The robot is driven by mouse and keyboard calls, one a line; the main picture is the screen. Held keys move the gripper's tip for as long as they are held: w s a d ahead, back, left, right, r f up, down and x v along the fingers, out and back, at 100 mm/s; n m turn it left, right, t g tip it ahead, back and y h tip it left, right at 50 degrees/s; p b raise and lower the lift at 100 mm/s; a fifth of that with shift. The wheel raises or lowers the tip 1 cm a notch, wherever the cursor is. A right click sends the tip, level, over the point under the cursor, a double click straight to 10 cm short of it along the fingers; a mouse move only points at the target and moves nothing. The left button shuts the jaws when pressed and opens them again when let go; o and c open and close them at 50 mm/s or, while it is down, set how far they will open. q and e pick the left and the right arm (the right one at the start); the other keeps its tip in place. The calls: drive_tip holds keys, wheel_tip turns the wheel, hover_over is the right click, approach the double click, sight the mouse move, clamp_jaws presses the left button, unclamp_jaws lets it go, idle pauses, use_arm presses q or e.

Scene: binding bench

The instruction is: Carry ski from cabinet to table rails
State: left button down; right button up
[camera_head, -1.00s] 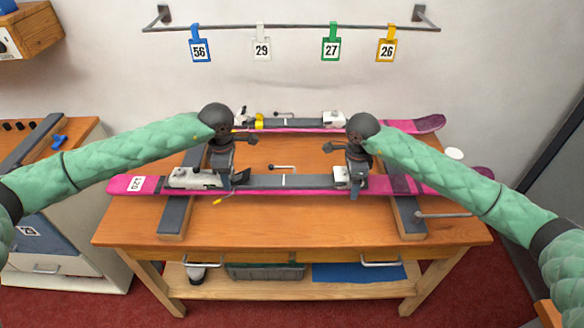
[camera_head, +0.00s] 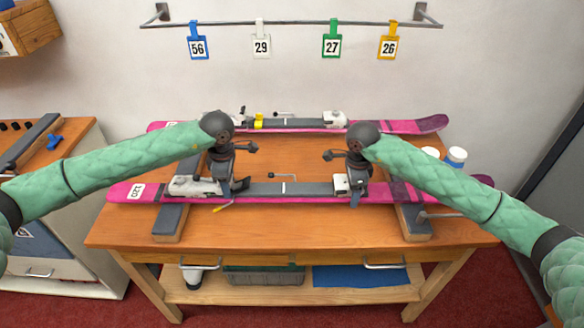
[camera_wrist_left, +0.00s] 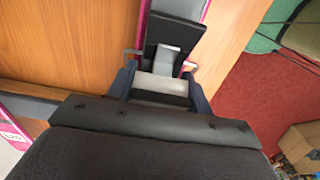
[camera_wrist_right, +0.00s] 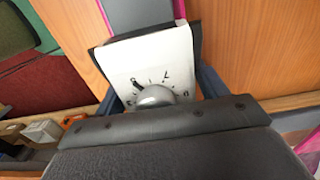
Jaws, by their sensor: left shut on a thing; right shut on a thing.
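A pink and grey ski (camera_head: 285,189) with white bindings and a 120 label lies level across the near part of the table. It spans the dark left rail (camera_head: 169,221) and right rail (camera_head: 413,224); I cannot tell whether it touches them. My left gripper (camera_head: 228,186) is shut on its left binding area; the fingers flank a binding piece (camera_wrist_left: 162,84) in the left wrist view. My right gripper (camera_head: 354,190) is shut on the right binding, a white housing with a dial (camera_wrist_right: 150,65) in the right wrist view. The cabinet (camera_head: 75,255) stands at the left.
A second pink ski (camera_head: 400,127) lies across the back of the table (camera_head: 285,225). White-topped jars (camera_head: 456,156) stand at the right back. A bar with numbered tags (camera_head: 262,47) hangs on the wall. A blue clamp (camera_head: 55,141) lies on the cabinet. The front table strip is clear.

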use_arm(q)
drive_tip(key=shift+f, duration=0.1)
use_arm(e)
drive_tip(key=shift+f, duration=0.1)
use_arm(q)
drive_tip(key=c, duration=0.6)
unclamp_jaws()
use_arm(e)
drive_tip(key=o, duration=1.9)
drive_tip(key=shift+o, duration=0.2)
use_arm(q)
wheel_tip(320, 180, up, 12)
use_arm(e)
wheel_tip(320, 180, up, 12)
